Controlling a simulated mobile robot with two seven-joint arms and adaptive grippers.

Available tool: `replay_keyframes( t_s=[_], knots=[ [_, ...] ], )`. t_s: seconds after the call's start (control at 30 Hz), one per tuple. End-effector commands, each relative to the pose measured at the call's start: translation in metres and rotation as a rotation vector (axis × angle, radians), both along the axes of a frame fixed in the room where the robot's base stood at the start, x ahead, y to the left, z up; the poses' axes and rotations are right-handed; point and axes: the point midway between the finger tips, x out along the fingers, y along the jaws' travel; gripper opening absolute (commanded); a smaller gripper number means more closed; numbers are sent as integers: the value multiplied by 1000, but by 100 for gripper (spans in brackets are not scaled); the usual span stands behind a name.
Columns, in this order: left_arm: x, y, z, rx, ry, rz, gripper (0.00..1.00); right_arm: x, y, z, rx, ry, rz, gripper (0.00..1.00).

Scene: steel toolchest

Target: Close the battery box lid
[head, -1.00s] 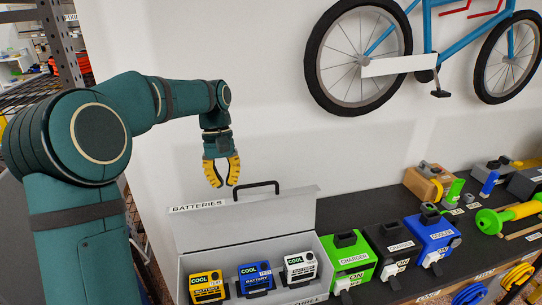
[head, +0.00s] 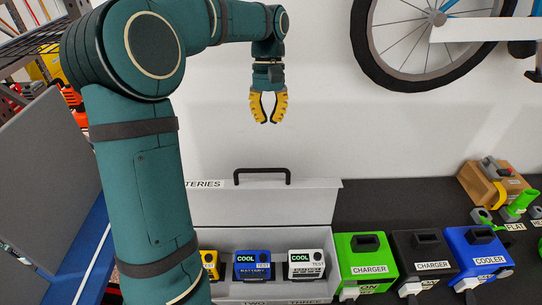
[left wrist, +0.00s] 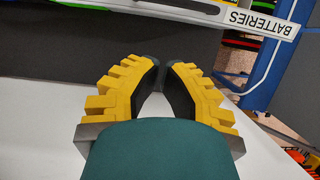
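The grey battery box (head: 325,238) stands on the dark bench at the bottom middle of the head view. Its lid (head: 305,200) is open, tilted up behind the box, with a black handle (head: 262,175) along its top edge. My left forearm covers the box's left part and part of the "BATTERIES" label (left wrist: 255,21). Inside sit a yellow battery (head: 209,262), a blue battery (head: 253,265) and a white battery (head: 305,263). My left gripper (head: 269,122) hangs above the handle, apart from it, empty, its fingertips drawn together (left wrist: 161,72). My right gripper is out of view.
A green charger (head: 365,260), a black charger (head: 423,255) and a blue cooler (head: 478,252) stand close to the box's right. A white wall with a bicycle (head: 435,40) is behind. A grey panel (head: 45,165) and metal shelving are at the left.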

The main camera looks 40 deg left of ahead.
Motion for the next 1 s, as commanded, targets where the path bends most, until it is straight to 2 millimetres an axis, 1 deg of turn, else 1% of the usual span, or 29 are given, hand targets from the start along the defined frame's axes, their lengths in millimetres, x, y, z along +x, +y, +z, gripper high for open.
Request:
replay_keyframes(
  t_s=[0.03, 0.3, 0.5, 0.6, 0.73, 1.0],
  knots=[
    [-4, -2, -12, -1, 4, -1, 0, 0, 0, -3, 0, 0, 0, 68],
    [-17, -13, -61, -1, 3, 0, 0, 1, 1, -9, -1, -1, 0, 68],
    [-35, -28, -71, -1, -1, -1, 0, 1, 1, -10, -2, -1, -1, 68],
    [-40, -33, -74, -1, -1, -1, 0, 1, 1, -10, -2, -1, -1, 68],
    [-43, -36, -76, -1, -1, -2, 0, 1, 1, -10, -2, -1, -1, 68],
    [-44, -36, -77, -1, -2, -1, 0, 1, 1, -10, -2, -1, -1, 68]
  ],
)
